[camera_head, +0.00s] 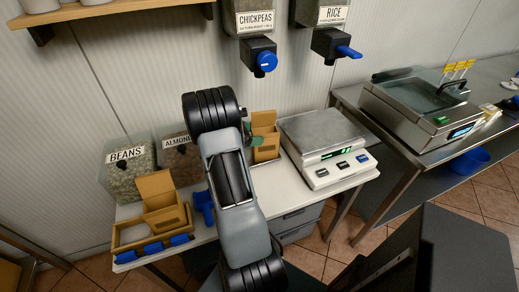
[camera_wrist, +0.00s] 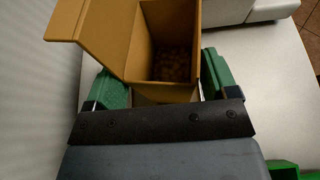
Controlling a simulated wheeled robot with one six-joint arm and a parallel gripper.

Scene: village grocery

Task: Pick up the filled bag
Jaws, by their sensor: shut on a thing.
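The filled bag (camera_head: 265,136) is a tan, box-shaped carton with its flap up, at the counter's back, left of the scale. In the wrist view the bag (camera_wrist: 125,35) is open at the top, with small round brownish pieces inside. My gripper (camera_wrist: 165,88) has a green finger on each side of the bag's near end, shut on it. In the head view my arm covers most of my gripper (camera_head: 256,141) and the bag's left side. I cannot tell whether the bag's bottom touches the counter.
The scale (camera_head: 325,135) stands close right of the bag. Bins of beans (camera_head: 126,174) and almonds (camera_head: 182,162) stand left. Another tan carton (camera_head: 161,200) sits near a tray with blue scoops. Chickpea (camera_head: 258,55) and rice dispensers (camera_head: 335,43) hang above.

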